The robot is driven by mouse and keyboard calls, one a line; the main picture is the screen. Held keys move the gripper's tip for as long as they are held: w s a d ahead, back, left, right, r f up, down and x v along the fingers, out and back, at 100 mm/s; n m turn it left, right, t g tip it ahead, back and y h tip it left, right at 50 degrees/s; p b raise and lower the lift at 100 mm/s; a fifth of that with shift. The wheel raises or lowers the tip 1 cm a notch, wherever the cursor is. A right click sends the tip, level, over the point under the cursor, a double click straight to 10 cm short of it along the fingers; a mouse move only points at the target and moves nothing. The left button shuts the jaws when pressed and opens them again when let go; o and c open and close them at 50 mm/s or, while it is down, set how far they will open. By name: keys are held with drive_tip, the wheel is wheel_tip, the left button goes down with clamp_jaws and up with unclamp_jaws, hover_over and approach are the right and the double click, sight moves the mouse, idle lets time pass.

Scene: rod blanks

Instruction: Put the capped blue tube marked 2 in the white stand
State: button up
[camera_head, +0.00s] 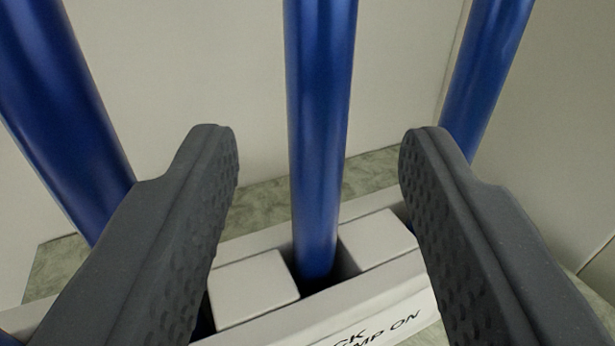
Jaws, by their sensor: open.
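Three blue tubes show in the head camera view: a middle tube (319,130), a left tube (60,110) and a right tube (487,75). Their tops lie out of the picture, so I see no caps or number marks. The middle tube stands upright with its lower end in a gap of a white slotted rack (253,288). My gripper (318,140) is open, with one dark ribbed finger on each side of the middle tube and clear space between. The fingers partly hide the left and right tubes. I cannot tell whether this rack is the white stand.
Partial black lettering, ending "MP ON", is on the rack's front face (385,325). A pale wall (210,60) rises close behind the tubes, and another (560,150) stands at the right. A strip of mottled green surface (265,195) shows behind the rack.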

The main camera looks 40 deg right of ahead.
drive_tip(key=shift+v, duration=1.9)
drive_tip(key=w+a+r+n+t+y, duration=0.25)
drive_tip(key=a+r+y, duration=0.3)
drive_tip(key=r, duration=0.65)
drive_tip(key=w+a+r+n+t+y, duration=0.1)
drive_tip(key=a+r+n+t+y, duration=0.15)
drive_tip(key=a+r+y, duration=0.6)
drive_tip(key=s+r+n+g+h, duration=0.2)
drive_tip(key=s+r+n+g, duration=0.1)
drive_tip(key=s+r, duration=1.3)
drive_tip(key=shift+s+r, duration=0.15)
drive_tip(key=shift+s, duration=0.1)
